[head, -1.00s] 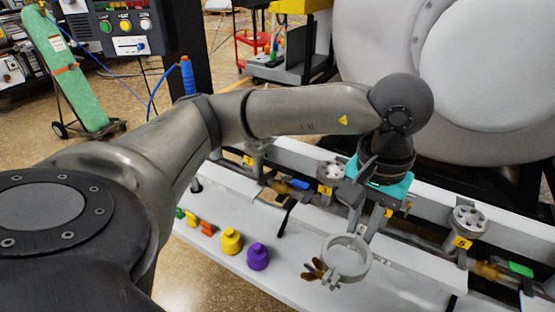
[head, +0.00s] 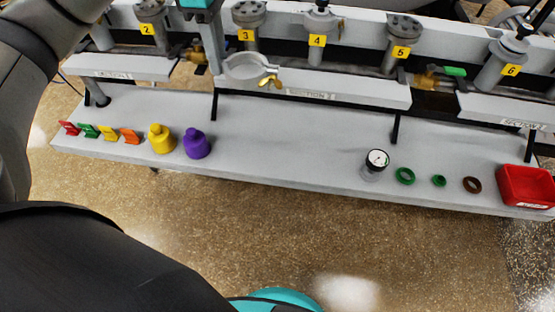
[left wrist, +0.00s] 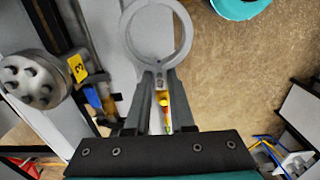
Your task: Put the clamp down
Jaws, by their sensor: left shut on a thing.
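The clamp is a grey metal ring (head: 250,75) with a brass wing nut (head: 269,82) on its right side. In the head view it is in front of the ports numbered 3 and 4, over the back of the white shelf (head: 290,140). My left gripper (head: 213,52) comes down from the top and is shut on the clamp. In the left wrist view the clamp ring (left wrist: 129,40) extends beyond the fingertips (left wrist: 155,78). The clamp appears to be held above the shelf; its exact height is unclear. My right gripper is not in view.
The middle is clear.

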